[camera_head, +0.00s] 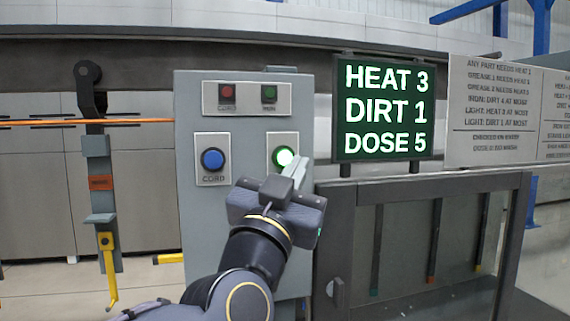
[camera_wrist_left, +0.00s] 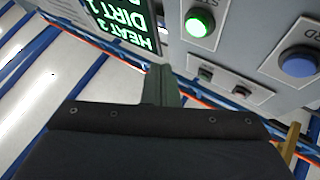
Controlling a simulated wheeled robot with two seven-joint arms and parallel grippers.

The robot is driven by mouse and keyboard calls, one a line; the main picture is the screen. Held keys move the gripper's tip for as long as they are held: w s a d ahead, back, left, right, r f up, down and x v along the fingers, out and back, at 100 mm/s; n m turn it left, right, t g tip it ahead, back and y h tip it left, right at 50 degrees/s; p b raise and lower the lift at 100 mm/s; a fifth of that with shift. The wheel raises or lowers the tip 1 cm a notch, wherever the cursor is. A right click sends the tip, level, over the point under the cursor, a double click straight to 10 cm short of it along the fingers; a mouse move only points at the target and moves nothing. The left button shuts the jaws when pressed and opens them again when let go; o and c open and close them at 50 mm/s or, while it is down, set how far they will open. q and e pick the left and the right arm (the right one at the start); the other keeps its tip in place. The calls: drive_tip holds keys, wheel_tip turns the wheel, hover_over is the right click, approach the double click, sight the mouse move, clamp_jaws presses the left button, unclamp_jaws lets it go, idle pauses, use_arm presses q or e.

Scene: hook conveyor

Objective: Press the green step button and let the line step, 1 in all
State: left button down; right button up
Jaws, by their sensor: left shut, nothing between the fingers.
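The green step button (camera_head: 284,157) is lit bright and sits on a white plate at the right of the grey control panel (camera_head: 240,235). It also shows lit at the top of the left wrist view (camera_wrist_left: 200,22). My left gripper (camera_head: 298,167) is shut and empty, its fingertips just right of and slightly below the button in the head view. In the left wrist view the closed fingers (camera_wrist_left: 160,84) appear apart from the button. Whether they touch it cannot be told. My right gripper is not in view.
A blue button (camera_head: 212,159) marked CORD is left of the green one. A dark sign (camera_head: 384,110) reads HEAT 3, DIRT 1, DOSE 5. A white rule board (camera_head: 500,110) stands right. A hanging hook carrier (camera_head: 101,200) is at the left.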

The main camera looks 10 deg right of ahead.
sight(284, 157)
use_arm(q)
drive_tip(key=shift+w+a+b, duration=0.1)
drive_tip(key=shift+w+b, duration=0.35)
drive_tip(key=shift+w, duration=1.95)
drive_tip(key=shift+w, duration=0.1)
drive_tip(key=shift+w, duration=0.3)
